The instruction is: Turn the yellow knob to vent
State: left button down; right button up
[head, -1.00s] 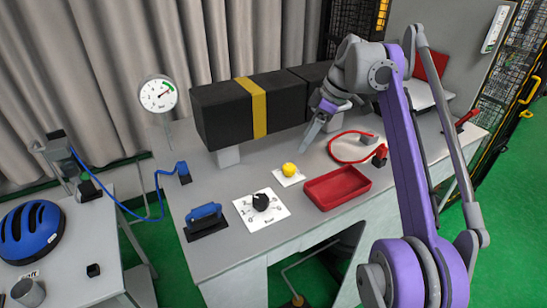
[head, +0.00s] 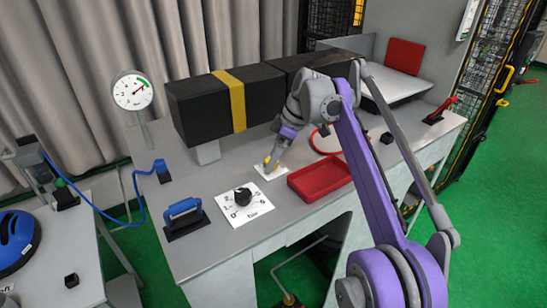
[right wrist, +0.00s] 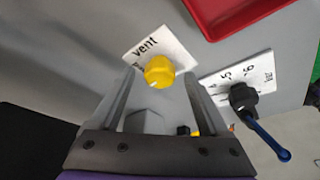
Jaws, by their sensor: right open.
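The yellow knob (right wrist: 160,72) sits on a small white plate (right wrist: 144,46) lettered "vent" in the right wrist view. A pale mark shows on the knob's face. In the head view the plate (head: 268,176) lies on the grey bench, and my right gripper largely covers the knob. My right gripper (head: 271,163) is over the plate with its fingers pointing down. In the right wrist view its two fingers (right wrist: 158,95) are apart, one on each side of the knob's line, and the knob appears just beyond their tips. Contact cannot be told. My left gripper is not in view.
A black dial (head: 242,197) on a numbered white plate and a red tray (head: 320,180) are close by. A blue-handled block (head: 184,216) stands left. A black box with a yellow band (head: 232,100) lies behind. A round gauge (head: 132,91) stands at the back left.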

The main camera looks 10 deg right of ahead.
grip_shut()
dwell(0.3)
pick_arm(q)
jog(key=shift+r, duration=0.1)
pick_arm(e)
jog(key=m, duration=0.2)
jog(key=m+t+h+p, duration=0.1)
jog(key=m, duration=0.1)
jog(key=shift+s+a+r+m+t, duration=0.1)
jog(key=shift+m+t, duration=0.2)
jog(key=m, duration=0.2)
jog(key=m+h+p, duration=0.1)
jog(key=m, duration=0.1)
jog(key=shift+a+m+t+h, duration=0.15)
jog(key=shift+m+t+h, duration=0.15)
jog(key=shift+t, duration=0.1)
jog(key=m+h+p, duration=0.1)
jog(key=m+h, duration=0.1)
jog(key=m, duration=0.3)
jog(key=shift+a, duration=0.1)
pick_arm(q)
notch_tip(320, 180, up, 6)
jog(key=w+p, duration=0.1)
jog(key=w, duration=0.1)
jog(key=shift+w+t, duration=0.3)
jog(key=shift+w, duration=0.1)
pick_arm(e)
jog(key=shift+m+h, duration=0.7)
jog(key=shift+m, duration=1.1)
